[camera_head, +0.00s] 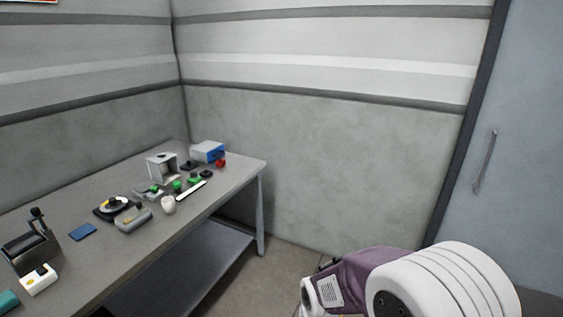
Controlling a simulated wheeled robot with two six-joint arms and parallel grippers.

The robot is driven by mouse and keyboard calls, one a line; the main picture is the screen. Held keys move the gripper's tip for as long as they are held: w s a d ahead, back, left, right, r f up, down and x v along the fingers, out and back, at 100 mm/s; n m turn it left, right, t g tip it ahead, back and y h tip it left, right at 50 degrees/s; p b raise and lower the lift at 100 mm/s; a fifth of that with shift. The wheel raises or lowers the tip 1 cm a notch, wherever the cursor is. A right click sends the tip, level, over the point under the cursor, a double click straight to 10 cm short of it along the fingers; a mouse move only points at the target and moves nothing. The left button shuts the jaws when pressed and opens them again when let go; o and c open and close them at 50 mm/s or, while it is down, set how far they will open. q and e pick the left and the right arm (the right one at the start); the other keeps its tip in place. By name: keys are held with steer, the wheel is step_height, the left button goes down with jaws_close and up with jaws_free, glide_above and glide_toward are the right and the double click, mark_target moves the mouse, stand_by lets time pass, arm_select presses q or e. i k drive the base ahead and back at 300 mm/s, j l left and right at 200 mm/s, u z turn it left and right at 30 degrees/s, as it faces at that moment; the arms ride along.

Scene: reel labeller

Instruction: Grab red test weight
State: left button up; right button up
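A small red object (220,163), which looks like the red test weight, sits near the far right corner of the grey table (240,172). It stands close to the right front of a blue and white box (208,151). It is too small to tell its exact shape. No gripper shows in the head view. A purple and white arm part of mine fills the lower right, away from the table. The table is well apart from it.
Near the red object are several green and dark pieces (193,181), a white open housing (162,167) and a white rounded item (168,204). A black and yellow reel device (115,206) and a blue pad (82,231) lie nearer. A blue-grey door (525,150) is at right.

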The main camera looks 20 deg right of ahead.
mark_target(220, 163)
steer(key=z, duration=0.15)
steer(key=i+l+u, duration=0.35)
steer(key=i, duration=0.35)
steer(key=i+l+u, duration=0.4)
steer(key=i, duration=0.25)
steer(key=i+l+u, duration=0.35)
steer(key=i+l, duration=0.2)
steer(key=l, duration=0.2)
steer(key=i+l+u, duration=0.4)
steer(key=l, duration=0.45)
